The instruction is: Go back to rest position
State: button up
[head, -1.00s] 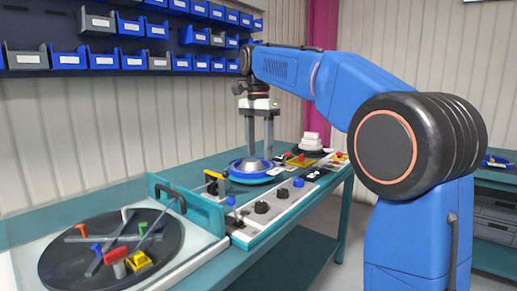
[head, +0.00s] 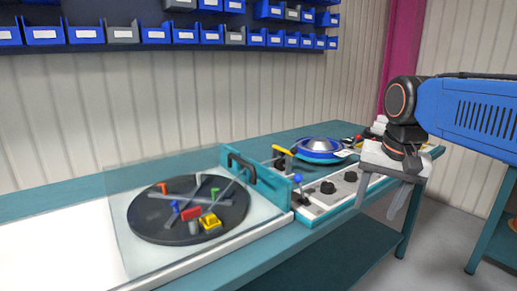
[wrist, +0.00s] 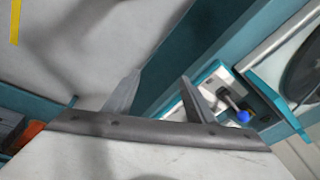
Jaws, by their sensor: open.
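My gripper (head: 391,196) hangs in the air at the right of the head view, in front of the teal workbench's edge. Its two grey fingers point down and are apart, with nothing between them. In the wrist view my gripper (wrist: 160,90) shows both fingers spread, with the floor and a teal bench edge behind them. A blue and silver reel (head: 318,147) lies on the bench behind and left of my gripper, apart from it.
A black turntable (head: 150,218) with coloured clamps sits under a clear panel at the left. A control strip with black knobs (head: 328,187) and a blue-topped lever (head: 298,178) runs along the bench front. Blue bins (head: 85,34) line the wall. Open floor (head: 440,240) lies at the right.

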jog(key=s+d+f+n+t, duration=0.1)
jog(key=s+f+n, duration=0.4)
jog(key=s+f, duration=0.8)
notch_tip(320, 180, down, 3)
jog(key=shift+d+r+t, duration=0.15)
jog(key=shift+d+t, duration=0.25)
jog(key=shift+t, duration=0.2)
